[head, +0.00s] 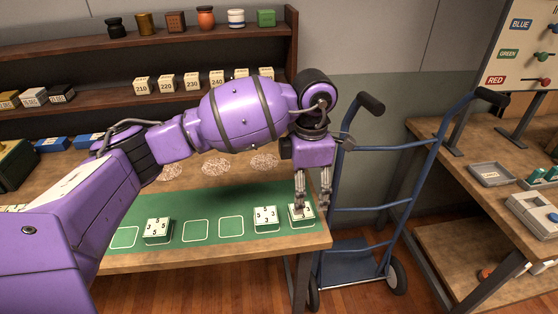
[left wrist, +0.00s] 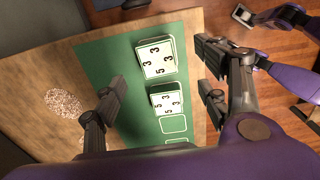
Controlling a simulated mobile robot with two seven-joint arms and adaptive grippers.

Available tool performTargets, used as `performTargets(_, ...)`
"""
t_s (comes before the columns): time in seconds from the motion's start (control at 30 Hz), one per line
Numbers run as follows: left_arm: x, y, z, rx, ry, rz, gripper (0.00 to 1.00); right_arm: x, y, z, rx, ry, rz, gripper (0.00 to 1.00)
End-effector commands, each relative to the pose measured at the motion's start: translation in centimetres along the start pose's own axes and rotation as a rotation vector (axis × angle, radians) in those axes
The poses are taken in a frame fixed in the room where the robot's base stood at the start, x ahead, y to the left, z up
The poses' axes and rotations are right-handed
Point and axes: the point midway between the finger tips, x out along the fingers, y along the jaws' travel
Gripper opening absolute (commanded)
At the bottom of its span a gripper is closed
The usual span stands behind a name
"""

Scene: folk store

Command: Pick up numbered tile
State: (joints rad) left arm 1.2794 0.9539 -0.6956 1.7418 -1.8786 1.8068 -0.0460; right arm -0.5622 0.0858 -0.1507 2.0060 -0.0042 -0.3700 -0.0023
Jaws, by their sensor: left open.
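Three white numbered tiles with green sides stand on the green mat (head: 180,232). One tile (head: 157,229) is toward the left, another (head: 265,218) is right of the middle, and the end tile (head: 301,217) is at the mat's right end. My left gripper (head: 312,203) is open, pointing down over the end tile and partly hiding it. In the left wrist view, the open left gripper (left wrist: 162,68) has its fingers on either side of the end tile (left wrist: 155,57); contact cannot be told. The neighbouring tile (left wrist: 167,102) is close by. My right gripper is not visible.
Empty outlined spaces (head: 195,231) lie on the mat between the tiles. A blue hand truck (head: 369,208) stands just right of the table. Shelves with numbered blocks (head: 191,84) are behind. A side table (head: 490,172) with trays is at the right.

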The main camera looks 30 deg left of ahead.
Motion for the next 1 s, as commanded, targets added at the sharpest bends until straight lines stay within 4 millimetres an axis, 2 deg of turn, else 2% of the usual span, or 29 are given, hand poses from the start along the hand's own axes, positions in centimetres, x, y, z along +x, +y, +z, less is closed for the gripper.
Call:
performTargets(0.37, 3.6, 0.0, 0.1, -0.033, 0.000, -0.002, 0.67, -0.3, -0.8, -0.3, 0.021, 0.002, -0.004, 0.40)
performTargets(0.63, 7.3, 0.2, 0.1, -0.033, 0.000, -0.001, 0.67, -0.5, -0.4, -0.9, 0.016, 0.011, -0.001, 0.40)
performTargets(0.9, 7.8, 0.2, 0.2, -0.031, -0.001, 0.000, 0.67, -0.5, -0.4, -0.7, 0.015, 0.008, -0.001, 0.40)
performTargets(0.93, 7.7, 0.2, 0.2, -0.031, -0.001, 0.000, 0.66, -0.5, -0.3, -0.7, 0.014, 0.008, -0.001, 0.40)
performTargets(1.0, 7.7, 0.2, 0.2, -0.031, -0.001, 0.001, 0.57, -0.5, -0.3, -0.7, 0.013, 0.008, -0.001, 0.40)
